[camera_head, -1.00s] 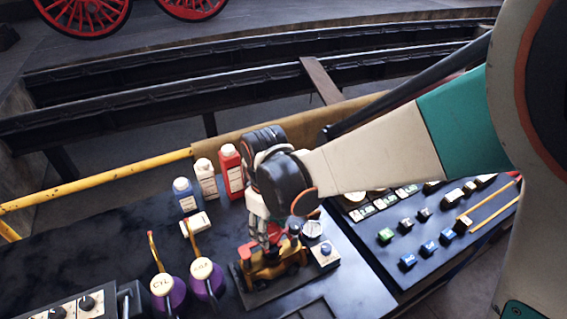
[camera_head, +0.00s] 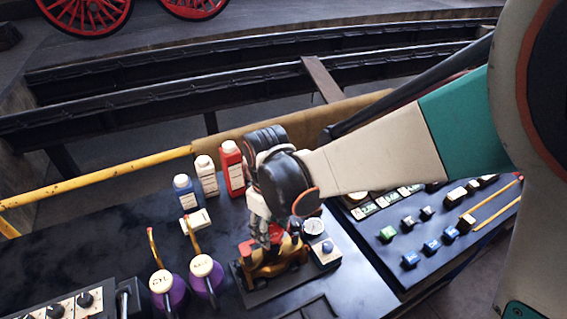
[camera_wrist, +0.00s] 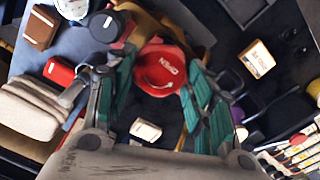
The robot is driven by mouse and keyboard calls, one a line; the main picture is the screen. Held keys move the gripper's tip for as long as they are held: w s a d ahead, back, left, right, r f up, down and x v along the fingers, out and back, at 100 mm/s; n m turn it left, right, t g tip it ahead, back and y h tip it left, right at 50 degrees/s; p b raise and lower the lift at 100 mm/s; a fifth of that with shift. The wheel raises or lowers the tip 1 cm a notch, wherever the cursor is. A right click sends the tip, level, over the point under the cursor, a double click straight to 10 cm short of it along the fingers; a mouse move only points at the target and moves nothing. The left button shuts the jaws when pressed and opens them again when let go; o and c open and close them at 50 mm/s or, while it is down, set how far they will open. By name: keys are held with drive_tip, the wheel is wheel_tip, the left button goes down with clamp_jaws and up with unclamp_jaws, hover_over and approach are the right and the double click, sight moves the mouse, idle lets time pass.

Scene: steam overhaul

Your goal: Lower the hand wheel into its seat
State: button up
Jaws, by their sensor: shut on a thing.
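The red hand wheel (camera_wrist: 160,70), with white lettering on it, sits between the green-padded fingers of my gripper (camera_wrist: 157,82) in the wrist view. My gripper is shut on it. In the head view my gripper (camera_head: 266,232) points down just above a yellow-brass valve body (camera_head: 275,262) on a dark base plate. Only a little red shows there beneath the fingers. The seat is hidden by the fingers and wheel, so I cannot tell whether the wheel touches it.
A round gauge (camera_head: 313,227) and a blue-knobbed block (camera_head: 327,252) stand close at the right. Blue (camera_head: 186,192), white (camera_head: 206,175) and red (camera_head: 232,168) bottles stand behind left. Two purple oil cans (camera_head: 206,278) are at the left. A button panel (camera_head: 425,235) lies right.

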drive_tip(key=o, duration=1.3)
drive_tip(key=shift+o, duration=0.2)
drive_tip(key=o, duration=0.3)
drive_tip(key=shift+f, duration=0.1)
drive_tip(key=shift+s+r+p, duration=0.15)
drive_tip(key=shift+r+p, duration=1.95)
drive_tip(key=shift+r, duration=1.25)
